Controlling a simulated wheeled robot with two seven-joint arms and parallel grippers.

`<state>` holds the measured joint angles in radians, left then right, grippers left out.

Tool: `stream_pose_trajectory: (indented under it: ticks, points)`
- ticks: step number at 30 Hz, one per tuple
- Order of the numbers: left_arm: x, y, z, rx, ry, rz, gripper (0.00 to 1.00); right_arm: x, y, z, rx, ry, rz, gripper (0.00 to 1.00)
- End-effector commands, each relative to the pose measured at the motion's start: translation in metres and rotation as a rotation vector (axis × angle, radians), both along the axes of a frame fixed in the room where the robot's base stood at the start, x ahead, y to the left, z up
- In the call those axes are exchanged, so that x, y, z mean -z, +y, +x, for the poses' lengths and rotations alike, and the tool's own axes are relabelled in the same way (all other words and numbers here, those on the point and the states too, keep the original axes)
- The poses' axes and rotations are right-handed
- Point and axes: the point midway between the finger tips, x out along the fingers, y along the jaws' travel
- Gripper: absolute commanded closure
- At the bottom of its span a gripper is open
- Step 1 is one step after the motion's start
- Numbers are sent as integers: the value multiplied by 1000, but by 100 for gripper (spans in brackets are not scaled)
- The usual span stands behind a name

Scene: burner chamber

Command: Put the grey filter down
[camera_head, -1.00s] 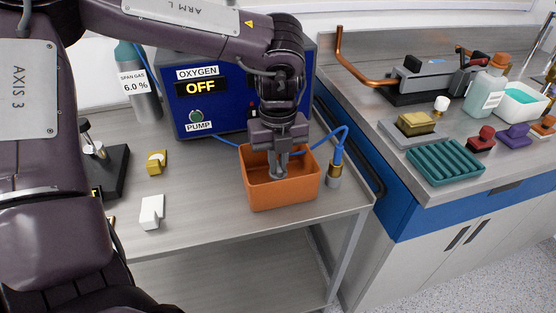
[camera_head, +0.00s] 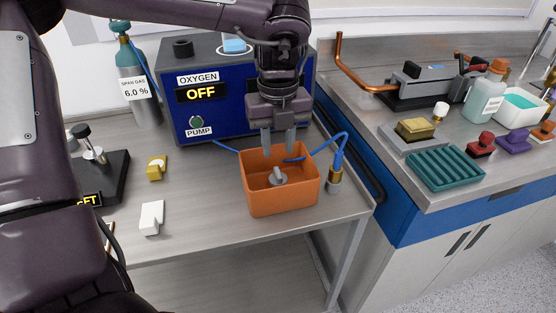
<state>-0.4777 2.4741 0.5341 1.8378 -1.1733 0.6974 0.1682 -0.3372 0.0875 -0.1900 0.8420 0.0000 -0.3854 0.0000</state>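The grey filter (camera_head: 278,178) is a small round grey piece with an upright stub. It rests inside the orange bin (camera_head: 284,203), which stands on the metal bench. My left gripper (camera_head: 279,146) hangs above the bin, fingers pointing down. Its two fingers are apart with nothing between them, and clear of the filter below. My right gripper is not in view.
The blue oxygen analyser (camera_head: 201,93) reads OFF behind the bin. A brass fitting on a blue hose (camera_head: 335,178) stands right of the bin. A yellow block (camera_head: 156,168) and a white piece (camera_head: 151,217) lie left. Bare bench lies between them and the bin.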

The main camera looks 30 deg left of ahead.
Motion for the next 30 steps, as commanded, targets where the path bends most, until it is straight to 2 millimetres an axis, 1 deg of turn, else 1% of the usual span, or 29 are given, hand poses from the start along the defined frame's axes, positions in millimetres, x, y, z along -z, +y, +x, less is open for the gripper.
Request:
stream_pose_trajectory:
  ticks: [1, 3, 6, 9, 14, 28, 30]
  points:
    - [-13, 0, 1, -1, -6, 2, 69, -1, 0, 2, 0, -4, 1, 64]
    - [-26, 0, 1, -1, -3, 2, 69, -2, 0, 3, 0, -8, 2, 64]
    - [-40, 1, 0, -1, -2, 2, 69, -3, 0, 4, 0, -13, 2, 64]
    - [-49, 1, 0, -2, -1, 2, 69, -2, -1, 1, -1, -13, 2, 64]
    - [-55, 0, 0, -1, 1, 0, 69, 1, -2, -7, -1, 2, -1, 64]
    - [-55, 0, 0, -1, 1, 0, 69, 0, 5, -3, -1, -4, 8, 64]
    - [-60, 0, 0, -1, 1, 0, 69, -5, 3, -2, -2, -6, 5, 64]
